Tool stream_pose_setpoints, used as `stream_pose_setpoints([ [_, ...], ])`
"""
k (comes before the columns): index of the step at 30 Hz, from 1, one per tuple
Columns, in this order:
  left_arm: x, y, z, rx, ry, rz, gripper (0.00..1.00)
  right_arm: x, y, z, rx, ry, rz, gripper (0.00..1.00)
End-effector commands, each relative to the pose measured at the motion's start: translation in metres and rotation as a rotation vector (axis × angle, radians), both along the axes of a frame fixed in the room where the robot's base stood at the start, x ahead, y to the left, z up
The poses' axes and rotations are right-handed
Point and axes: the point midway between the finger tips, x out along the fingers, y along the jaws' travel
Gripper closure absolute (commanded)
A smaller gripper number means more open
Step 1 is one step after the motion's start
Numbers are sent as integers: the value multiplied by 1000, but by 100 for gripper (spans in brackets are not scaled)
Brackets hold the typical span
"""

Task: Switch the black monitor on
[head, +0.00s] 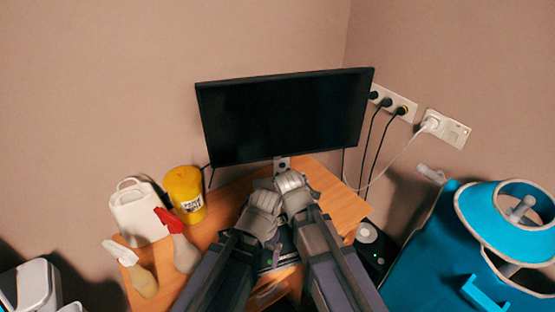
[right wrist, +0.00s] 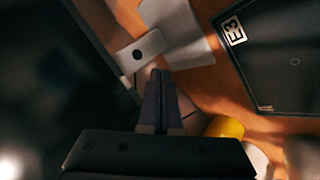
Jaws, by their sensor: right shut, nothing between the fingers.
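The black monitor (head: 285,115) stands at the back of the wooden desk, its screen dark. A small silver tab with a dark round spot (head: 282,164) sits below the middle of its lower edge; it also shows in the right wrist view (right wrist: 143,50). My right gripper (head: 288,178) is just in front of and below this tab. In the right wrist view its fingers (right wrist: 159,75) are shut and empty, close to the tab; I cannot tell whether they touch it. My left gripper (head: 264,188) is beside it, lower left; its fingers are hidden.
A yellow tub (head: 184,190), a white jug (head: 138,212) and two spray bottles (head: 180,245) crowd the desk's left side. A black box labelled E3 (right wrist: 275,65) lies on the desk. Plugged cables hang from wall sockets (head: 394,103) at right. A blue container (head: 435,250) stands right.

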Motion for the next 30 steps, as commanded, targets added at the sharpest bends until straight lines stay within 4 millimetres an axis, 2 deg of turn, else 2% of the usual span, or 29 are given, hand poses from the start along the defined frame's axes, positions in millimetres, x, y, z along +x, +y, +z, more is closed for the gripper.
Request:
stream_pose_setpoints([
  [10,0,0,0,0,0,0,3,1,0,0,1,1,-2,100],
  [16,0,0,0,0,0,0,3,7,2,0,2,2,-2,100],
  [30,0,0,0,0,0,0,3,53,17,0,3,2,2,100],
])
